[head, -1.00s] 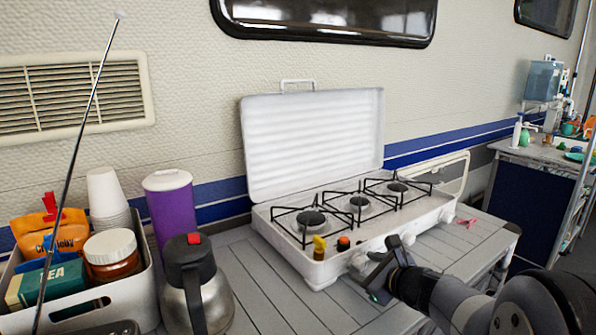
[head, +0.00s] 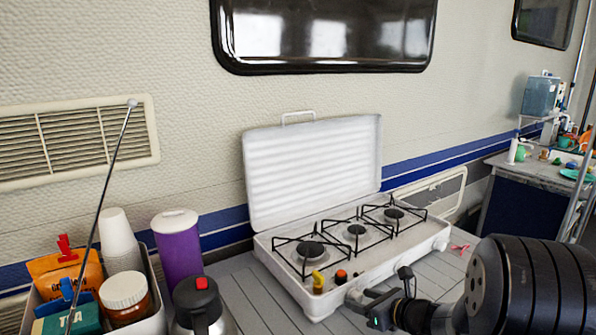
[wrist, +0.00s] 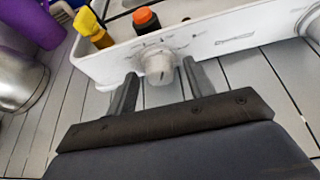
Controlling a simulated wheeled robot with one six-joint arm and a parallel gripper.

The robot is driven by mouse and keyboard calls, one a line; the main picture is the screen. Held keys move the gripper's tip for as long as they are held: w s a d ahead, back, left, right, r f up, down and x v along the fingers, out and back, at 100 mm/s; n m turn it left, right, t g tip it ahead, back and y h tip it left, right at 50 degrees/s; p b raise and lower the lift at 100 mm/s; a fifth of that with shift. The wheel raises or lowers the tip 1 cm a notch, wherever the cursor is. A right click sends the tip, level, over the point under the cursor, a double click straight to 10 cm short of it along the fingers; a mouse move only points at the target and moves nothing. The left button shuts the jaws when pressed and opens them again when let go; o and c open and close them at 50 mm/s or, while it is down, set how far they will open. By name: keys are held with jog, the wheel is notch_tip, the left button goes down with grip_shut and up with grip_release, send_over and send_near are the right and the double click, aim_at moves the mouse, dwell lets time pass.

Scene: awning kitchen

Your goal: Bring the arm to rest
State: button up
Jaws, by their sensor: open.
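My gripper (head: 375,303) is at the front of the white camping stove (head: 437,235), low over the slatted table. In the wrist view its two fingers (wrist: 158,82) are spread apart, with a white stove knob (wrist: 159,66) showing between them. I cannot tell whether the fingers touch the knob. Nothing else shows between the fingers. My arm reaches in from the lower right in the head view, and its large dark joint hides part of the table.
A yellow item (head: 318,281) and an orange-topped black item (head: 341,277) stand at the stove's front left corner. A steel jug (head: 200,305), a purple tumbler (head: 178,247) and a filled bin (head: 150,322) stand left. Bare slats (head: 262,300) lie between jug and stove.

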jog(key=shift+w+d+r+m+g+y+p, duration=0.15)
jog(key=shift+m+y+p, duration=0.25)
jog(key=shift+p, duration=0.65)
jog(key=shift+s+m+g+y+p, duration=0.15)
jog(key=shift+m+p, duration=0.35)
jog(key=shift+p, duration=0.5)
jog(key=shift+d, duration=0.15)
jog(key=v, duration=1)
jog(key=shift+s+d, duration=0.15)
